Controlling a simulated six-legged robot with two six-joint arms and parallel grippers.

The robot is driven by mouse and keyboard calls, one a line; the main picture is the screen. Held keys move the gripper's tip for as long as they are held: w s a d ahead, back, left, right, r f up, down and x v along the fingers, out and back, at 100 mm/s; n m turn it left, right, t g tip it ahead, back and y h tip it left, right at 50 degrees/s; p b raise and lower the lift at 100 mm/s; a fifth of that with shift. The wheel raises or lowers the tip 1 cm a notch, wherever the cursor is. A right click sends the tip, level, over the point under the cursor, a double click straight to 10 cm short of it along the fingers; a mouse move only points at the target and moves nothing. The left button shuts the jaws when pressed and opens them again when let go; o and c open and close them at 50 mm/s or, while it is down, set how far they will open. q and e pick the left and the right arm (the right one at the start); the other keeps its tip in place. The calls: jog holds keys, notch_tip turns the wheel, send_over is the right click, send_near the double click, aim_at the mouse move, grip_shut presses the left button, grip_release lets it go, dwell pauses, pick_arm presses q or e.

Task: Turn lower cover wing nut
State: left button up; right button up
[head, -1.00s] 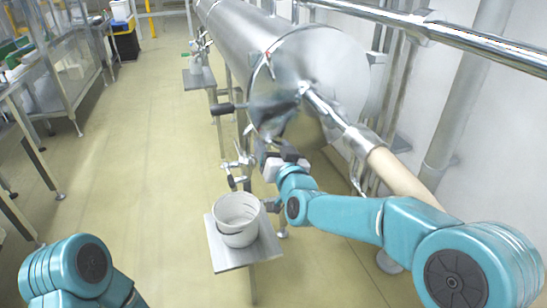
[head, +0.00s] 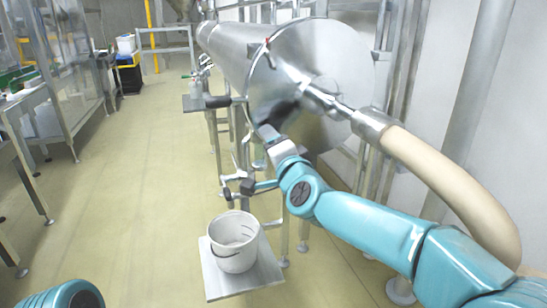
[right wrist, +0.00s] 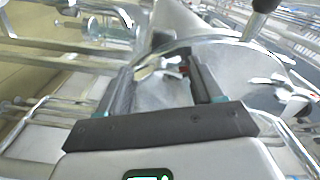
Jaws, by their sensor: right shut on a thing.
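The large steel cylinder's round end cover (head: 335,60) faces me in the head view, and it also shows in the right wrist view (right wrist: 235,60). My right gripper (head: 266,132) is at the lower left of this cover, by its rim. In the right wrist view my right gripper (right wrist: 165,62) has its two dark fingers on either side of a silver wing nut (right wrist: 157,69) and is shut on it. Another silver winged fitting (right wrist: 285,92) shows at the right. The head view barely resolves the nut. My left gripper is out of view.
A pipe with a beige hose (head: 440,180) runs from the cover to the right. A black-handled lever (head: 222,101) sticks out left of the cylinder. A white bucket (head: 234,250) stands on a small metal shelf (head: 270,276) below.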

jog(key=shift+m+b, duration=0.95)
jog(key=shift+m, duration=0.95)
jog(key=o, duration=1.1)
jog(key=shift+c, duration=0.2)
jog(key=b+v, duration=0.1)
jog(key=v, duration=1.5)
jog(key=shift+s, duration=0.2)
